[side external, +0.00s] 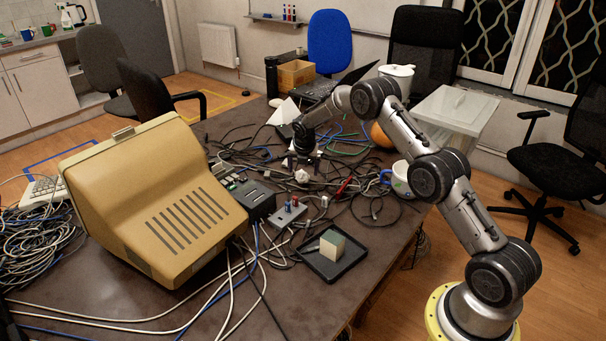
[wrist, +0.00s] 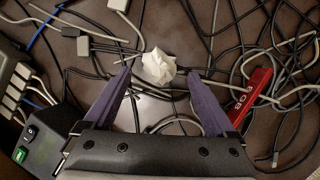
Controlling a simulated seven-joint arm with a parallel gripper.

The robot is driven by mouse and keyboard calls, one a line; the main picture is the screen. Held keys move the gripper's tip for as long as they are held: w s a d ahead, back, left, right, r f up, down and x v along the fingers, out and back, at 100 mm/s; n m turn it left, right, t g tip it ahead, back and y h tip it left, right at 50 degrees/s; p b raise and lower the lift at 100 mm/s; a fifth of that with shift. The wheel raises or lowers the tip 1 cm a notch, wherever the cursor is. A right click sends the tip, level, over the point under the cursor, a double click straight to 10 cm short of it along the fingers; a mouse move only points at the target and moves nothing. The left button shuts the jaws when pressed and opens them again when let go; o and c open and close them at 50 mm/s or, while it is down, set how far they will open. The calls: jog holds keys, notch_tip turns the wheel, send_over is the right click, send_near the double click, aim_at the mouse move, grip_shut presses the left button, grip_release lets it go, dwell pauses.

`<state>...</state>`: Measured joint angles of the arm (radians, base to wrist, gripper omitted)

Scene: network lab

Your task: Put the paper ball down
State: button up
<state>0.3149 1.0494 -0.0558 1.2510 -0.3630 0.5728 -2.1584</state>
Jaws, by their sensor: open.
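The paper ball (wrist: 158,67) is white and crumpled. In the wrist view it lies among cables on the dark table, just beyond and between my open fingertips. My gripper (wrist: 160,72) has its two purple fingers spread wide, with a gap on each side of the ball. In the side view the paper ball (side external: 302,176) shows as a small white lump on the table, just below my gripper (side external: 303,160). I cannot tell the exact height of the fingertips above the table.
Black and grey cables cover the table around the ball. A red object (wrist: 250,97) lies right of my fingers. A beige monitor (side external: 160,200), a black tray (side external: 333,262) with a pale cube (side external: 332,242), a white and blue mug (side external: 400,179) and an orange ball (side external: 381,135) stand nearby.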

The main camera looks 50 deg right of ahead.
jog(key=s+a+r+m, duration=0.2)
jog(key=s+a+r, duration=0.2)
jog(key=r, duration=0.5)
jog(key=s+a+r+m, duration=0.2)
jog(key=s+a+r, duration=0.15)
jog(key=r, duration=0.55)
jog(key=s+a+r+m+t+y, duration=0.1)
jog(key=s+a+r+m, duration=0.7)
jog(key=s, duration=0.4)
jog(key=s+a+m, duration=0.3)
jog(key=s+m, duration=0.1)
jog(key=s, duration=0.4)
jog(key=s+a+m+t+y, duration=0.1)
jog(key=s+m, duration=0.3)
jog(key=s, duration=0.4)
jog(key=s+a+m+y, duration=0.1)
jog(key=s+a+m, duration=0.3)
jog(key=s, duration=0.4)
jog(key=shift+s+a+r, duration=0.2)
jog(key=shift+s+a, duration=0.15)
